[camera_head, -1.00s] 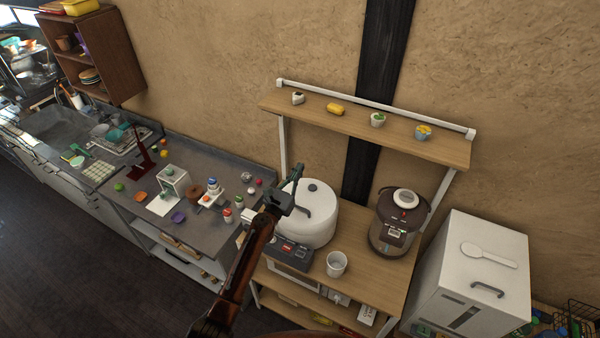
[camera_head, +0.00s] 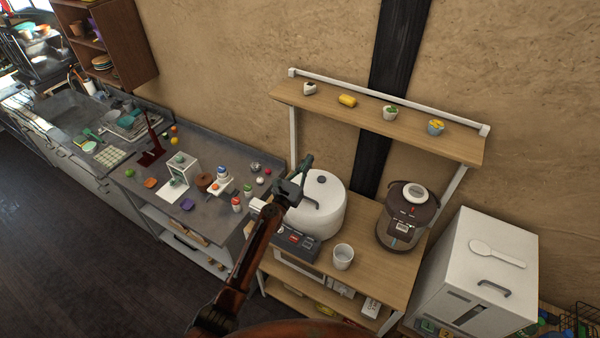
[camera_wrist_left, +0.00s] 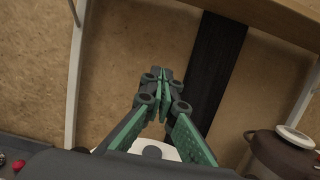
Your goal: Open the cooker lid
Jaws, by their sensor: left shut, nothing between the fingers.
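The white cooker (camera_head: 318,215) stands on the wooden stand, with its round white lid (camera_head: 326,186) closed and a dark knob on top. A grey handle shows on its front, and a dark control panel (camera_head: 296,241) is below. My left gripper (camera_head: 308,163) is shut and empty, raised at the upper left edge of the lid in the head view. I cannot tell whether it touches the lid. In the left wrist view its green fingers (camera_wrist_left: 160,78) meet at the tips, with a bit of the white lid (camera_wrist_left: 155,152) below them. My right gripper is out of view.
A brown rice cooker (camera_head: 407,215) and a white cup (camera_head: 343,257) share the stand (camera_head: 372,262). A wooden shelf (camera_head: 375,119) with small items hangs above. A white bin (camera_head: 470,275) stands at the right, and a cluttered grey counter (camera_head: 215,160) at the left.

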